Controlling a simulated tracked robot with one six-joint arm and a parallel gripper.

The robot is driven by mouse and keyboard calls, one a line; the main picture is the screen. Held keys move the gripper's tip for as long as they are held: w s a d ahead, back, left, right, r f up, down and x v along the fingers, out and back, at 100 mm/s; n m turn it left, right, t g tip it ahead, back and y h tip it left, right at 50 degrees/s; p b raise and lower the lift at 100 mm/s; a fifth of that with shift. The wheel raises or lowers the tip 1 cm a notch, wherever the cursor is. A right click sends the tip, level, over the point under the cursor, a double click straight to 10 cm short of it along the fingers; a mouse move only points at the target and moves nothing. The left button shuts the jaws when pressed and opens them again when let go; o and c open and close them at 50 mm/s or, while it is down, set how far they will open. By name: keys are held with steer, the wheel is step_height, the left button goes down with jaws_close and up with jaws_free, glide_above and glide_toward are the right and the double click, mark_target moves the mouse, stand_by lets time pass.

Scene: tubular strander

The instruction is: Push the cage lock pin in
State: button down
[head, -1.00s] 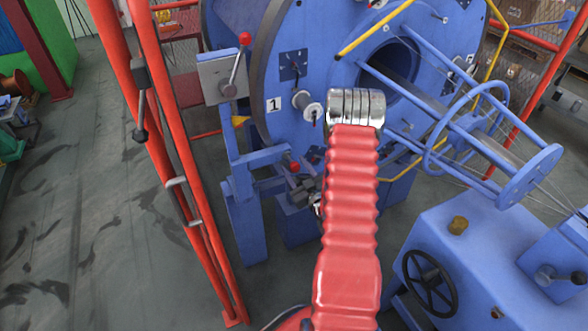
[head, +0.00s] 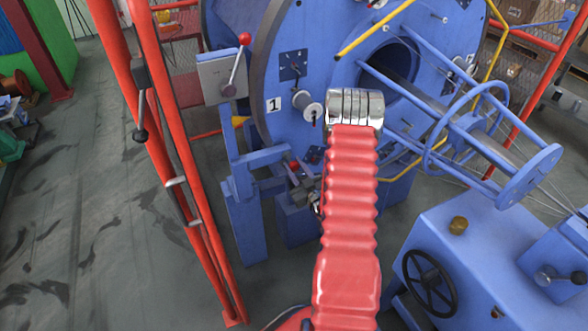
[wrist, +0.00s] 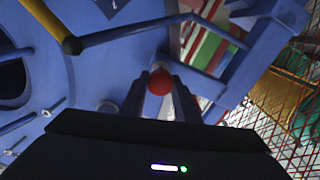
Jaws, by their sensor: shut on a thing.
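The cage lock pin shows as a small red knob (head: 293,164) at a blue bracket, low beside the cage's edge. In the wrist view the red knob (wrist: 160,82) sits between the two fingertips. My gripper (wrist: 160,92) is shut on this knob. In the head view my gripper (head: 303,184) is dark, small and partly hidden behind my red-sleeved arm. The cage (head: 330,50) is a large blue disc with a white "1" plate. The pin's shaft and its hole are hidden, so I cannot tell how deep it sits.
A grey box (head: 222,75) with a red-balled lever stands on the blue post above the pin. Red guard posts (head: 170,150) rise at left. Blue machine housing (head: 480,250) fills the lower right.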

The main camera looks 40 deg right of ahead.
mark_target(291, 160)
steer(key=shift+x, duration=1.5)
steer(key=shift+a, duration=0.1)
steer(key=c, duration=1.3)
jaws_free()
steer(key=shift+c, duration=0.2)
steer(key=shift+s, duration=0.45)
steer(key=v, duration=1.3)
steer(key=shift+w+a+f, duration=0.1)
steer(key=shift+w, duration=0.05)
